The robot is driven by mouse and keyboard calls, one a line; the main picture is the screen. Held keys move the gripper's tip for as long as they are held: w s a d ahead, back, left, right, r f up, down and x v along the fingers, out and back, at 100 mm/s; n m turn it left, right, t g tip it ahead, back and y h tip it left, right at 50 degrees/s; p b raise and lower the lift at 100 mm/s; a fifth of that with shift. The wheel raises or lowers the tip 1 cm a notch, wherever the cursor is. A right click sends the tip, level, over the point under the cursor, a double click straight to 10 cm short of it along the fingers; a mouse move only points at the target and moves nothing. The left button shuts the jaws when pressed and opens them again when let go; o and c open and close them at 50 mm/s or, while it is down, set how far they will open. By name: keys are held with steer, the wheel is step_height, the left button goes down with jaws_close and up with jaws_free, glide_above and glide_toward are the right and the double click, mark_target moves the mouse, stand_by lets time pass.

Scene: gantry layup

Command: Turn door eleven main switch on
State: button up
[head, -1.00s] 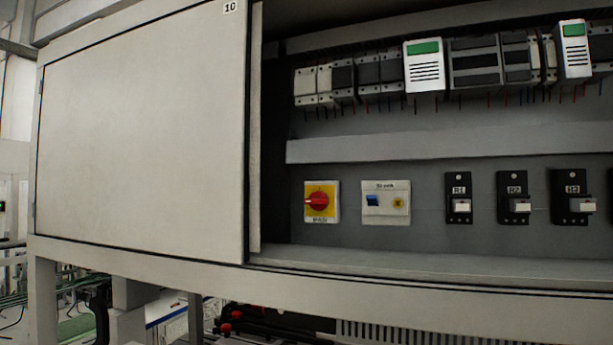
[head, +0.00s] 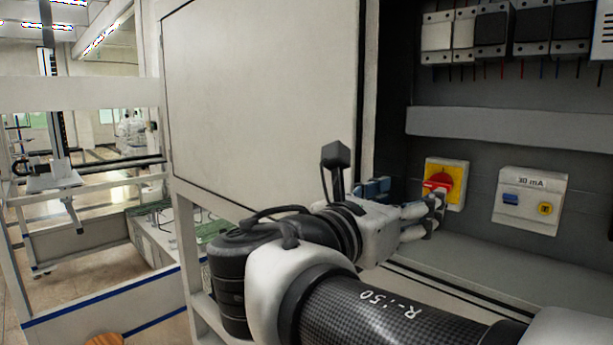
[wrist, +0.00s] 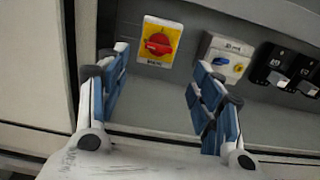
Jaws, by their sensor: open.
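The main switch (head: 443,183) is a red rotary knob on a yellow square plate, low on the grey back panel of the open cabinet. In the wrist view the red knob (wrist: 159,44) shows with its handle lying about horizontal. My gripper (head: 436,215) is in front of the switch, slightly below it, and hides part of the plate in the head view. In the wrist view its blue-padded fingers (wrist: 160,75) are spread wide and empty, with the switch beyond them, nearer the left finger. No contact with the knob shows.
A 30 mA breaker box (head: 531,200) with a blue toggle and yellow button is right of the switch. Black switch units (wrist: 274,65) are farther right. A closed grey door (head: 262,95) stands left of the opening. A ledge (head: 490,240) runs below.

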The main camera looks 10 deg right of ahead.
mark_target(435, 185)
steer(key=p+x, duration=0.1)
steer(key=x, duration=1)
steer(key=shift+w+p, duration=0.15)
steer(key=shift+p, duration=0.15)
steer(key=shift+d, duration=0.1)
steer(key=shift+c, duration=0.2)
steer(key=c, duration=1)
